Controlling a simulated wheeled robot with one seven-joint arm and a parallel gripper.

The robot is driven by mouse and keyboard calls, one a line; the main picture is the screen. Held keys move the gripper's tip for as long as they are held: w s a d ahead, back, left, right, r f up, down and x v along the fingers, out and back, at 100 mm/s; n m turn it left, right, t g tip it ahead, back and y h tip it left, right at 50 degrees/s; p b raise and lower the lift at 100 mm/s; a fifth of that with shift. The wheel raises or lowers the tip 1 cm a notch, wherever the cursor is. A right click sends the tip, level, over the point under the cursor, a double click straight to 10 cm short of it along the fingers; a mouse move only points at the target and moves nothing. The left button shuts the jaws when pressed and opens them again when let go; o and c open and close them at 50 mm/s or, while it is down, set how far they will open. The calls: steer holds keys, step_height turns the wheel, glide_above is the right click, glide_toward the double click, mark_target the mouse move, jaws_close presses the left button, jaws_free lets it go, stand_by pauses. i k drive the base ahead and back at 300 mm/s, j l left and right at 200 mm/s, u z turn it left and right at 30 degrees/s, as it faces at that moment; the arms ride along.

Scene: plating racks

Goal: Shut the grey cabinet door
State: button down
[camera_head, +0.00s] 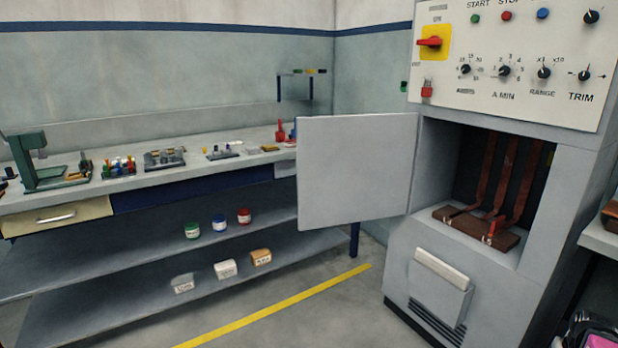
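The grey cabinet door (356,172) stands wide open, swung out to the left of the cabinet (450,250). Its right edge is at the left side of the cabinet's opening. It is a flat, plain panel, and I see no handle on the face toward me. Inside the open compartment, dark red-brown straps or bars (500,180) run down to a brown block (476,226) on the compartment floor. My gripper is not in view.
Above the opening is a control panel (510,60) with knobs and a red switch. A workbench (150,190) with tools and shelves runs along the left wall, behind the door. A yellow line (280,310) crosses the floor. Another shelf (600,238) stands at the right edge.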

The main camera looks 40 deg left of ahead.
mark_target(350, 168)
steer(key=j+z, duration=0.2)
steer(key=j, duration=1)
steer(key=j+z, duration=0.25)
steer(key=j, duration=0.95)
steer(key=k+j+u, duration=0.15)
steer(key=k+j, duration=0.25)
steer(key=k, duration=0.05)
